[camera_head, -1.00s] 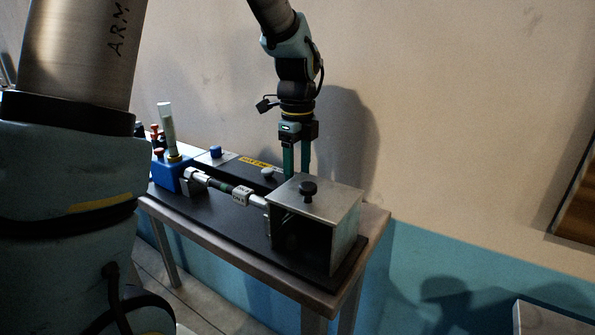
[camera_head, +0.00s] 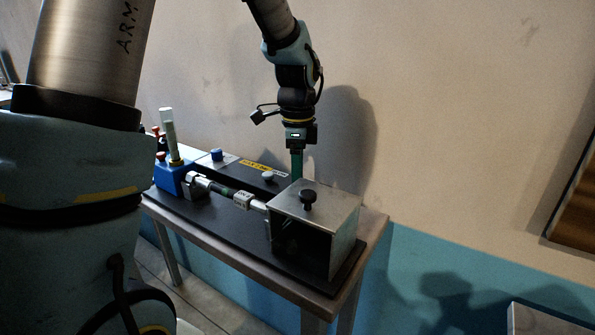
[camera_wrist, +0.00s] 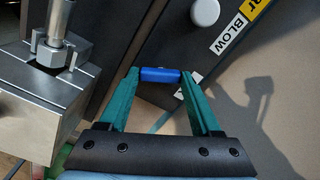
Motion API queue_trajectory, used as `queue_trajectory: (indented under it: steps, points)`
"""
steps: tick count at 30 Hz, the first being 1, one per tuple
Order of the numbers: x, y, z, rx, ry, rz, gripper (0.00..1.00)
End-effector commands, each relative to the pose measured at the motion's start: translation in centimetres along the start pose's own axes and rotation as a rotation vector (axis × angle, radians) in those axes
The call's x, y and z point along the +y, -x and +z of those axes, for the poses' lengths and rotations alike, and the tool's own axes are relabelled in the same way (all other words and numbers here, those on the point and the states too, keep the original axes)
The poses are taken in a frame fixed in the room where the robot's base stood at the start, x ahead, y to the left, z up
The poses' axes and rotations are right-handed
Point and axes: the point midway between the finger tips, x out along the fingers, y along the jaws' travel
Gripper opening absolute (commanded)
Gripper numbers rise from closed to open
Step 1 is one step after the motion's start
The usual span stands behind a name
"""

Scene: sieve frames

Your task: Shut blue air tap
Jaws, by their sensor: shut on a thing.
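In the wrist view, the blue tap handle (camera_wrist: 160,74) is a short bar lying crosswise between the two green fingertips. My gripper (camera_wrist: 160,78) is shut on it, one fingertip at each end. In the head view, my gripper (camera_head: 297,175) points straight down behind the metal box. There its fingertips and the blue handle are hidden by the box. The fingers line up edge-on, so they look like one.
The open-fronted metal box (camera_head: 340,215) with a black knob (camera_head: 308,197) stands close in front of my gripper. A pale knob (camera_head: 267,177), a yellow label (camera_head: 255,165), another blue knob (camera_head: 216,154) and a blue block (camera_head: 170,178) sit farther left. The wall is behind.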

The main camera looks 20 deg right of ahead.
Motion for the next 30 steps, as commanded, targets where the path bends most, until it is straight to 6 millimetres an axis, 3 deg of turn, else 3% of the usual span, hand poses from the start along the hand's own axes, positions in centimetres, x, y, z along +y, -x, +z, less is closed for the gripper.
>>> queue_trajectory:
  steps: [30]
  points:
    - [0.0, 0.08, 0.02, -0.001, 0.918, 0.0, 0.09]
